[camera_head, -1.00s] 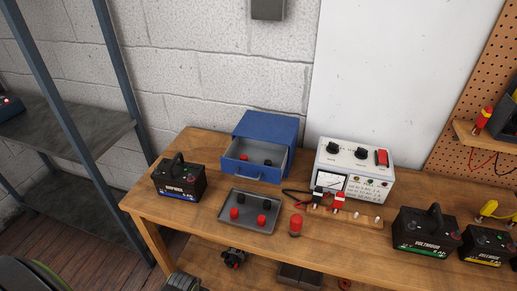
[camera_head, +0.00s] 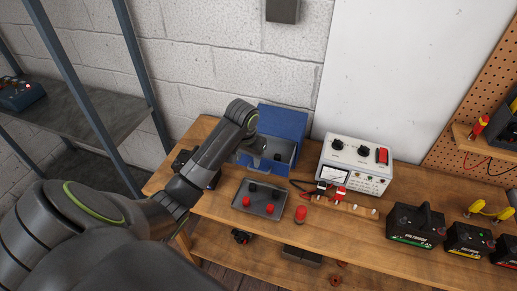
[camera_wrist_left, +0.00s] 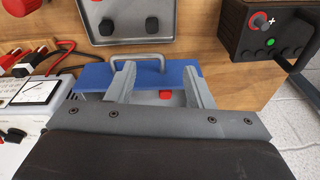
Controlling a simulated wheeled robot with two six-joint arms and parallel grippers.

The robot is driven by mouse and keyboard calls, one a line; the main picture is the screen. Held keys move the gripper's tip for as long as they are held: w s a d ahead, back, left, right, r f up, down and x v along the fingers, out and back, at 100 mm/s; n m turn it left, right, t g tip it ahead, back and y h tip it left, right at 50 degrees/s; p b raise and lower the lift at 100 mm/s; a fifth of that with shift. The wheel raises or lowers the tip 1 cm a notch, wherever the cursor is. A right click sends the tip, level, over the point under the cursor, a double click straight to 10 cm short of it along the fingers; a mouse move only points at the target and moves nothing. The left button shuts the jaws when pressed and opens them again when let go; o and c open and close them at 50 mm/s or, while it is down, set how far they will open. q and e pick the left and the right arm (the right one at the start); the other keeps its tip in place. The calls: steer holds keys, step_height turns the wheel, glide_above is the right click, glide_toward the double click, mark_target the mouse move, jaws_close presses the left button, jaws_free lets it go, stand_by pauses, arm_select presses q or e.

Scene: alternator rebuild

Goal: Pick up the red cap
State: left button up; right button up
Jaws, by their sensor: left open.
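A red cap (camera_wrist_left: 165,95) lies inside the open drawer of the blue cabinet (camera_head: 284,119). In the left wrist view it shows between the fingers of my left gripper (camera_wrist_left: 160,72), past the drawer's blue front (camera_wrist_left: 92,77). The gripper is open and empty, above the drawer. In the head view my left gripper (camera_head: 257,158) covers the drawer's left part and hides this cap. A black cap (camera_head: 277,155) shows in the drawer to its right. Two other red caps (camera_head: 246,201) (camera_head: 270,209) sit in the grey tray (camera_head: 238,208) in front. My right gripper is out of view.
The tray also holds black caps (camera_wrist_left: 106,28). A red-topped cylinder (camera_head: 300,214) stands right of the tray. A white tester (camera_head: 356,165) is right of the cabinet. A black battery (camera_wrist_left: 262,45) stands near the drawer, mostly behind my arm in the head view.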

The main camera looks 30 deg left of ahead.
arm_select(q)
steer(key=w+a+r+n, duration=0.1)
steer(key=w+a+r, duration=0.1)
steer(key=w+r, duration=0.75)
steer(key=f+b, duration=0.4)
steer(key=b, duration=0.1)
steer(key=f+b, duration=0.4)
steer(key=b, duration=0.1)
steer(key=shift+s+a+f+b, duration=0.15)
steer(key=shift+s+a+b, duration=0.05)
steer(key=shift+b, duration=0.2)
steer(key=shift+f, duration=0.3)
steer(key=shift+w+f, duration=0.1)
steer(key=shift+f, duration=0.35)
steer(key=shift+a+f+p, duration=0.15)
steer(key=shift+f+p, duration=0.4)
steer(key=shift+f, duration=0.15)
steer(key=f, duration=0.1)
steer(key=f+p, duration=0.1)
steer(key=f, duration=0.1)
steer(key=shift+a+f, duration=0.3)
steer(key=shift+f, duration=0.55)
steer(key=c, duration=0.8)
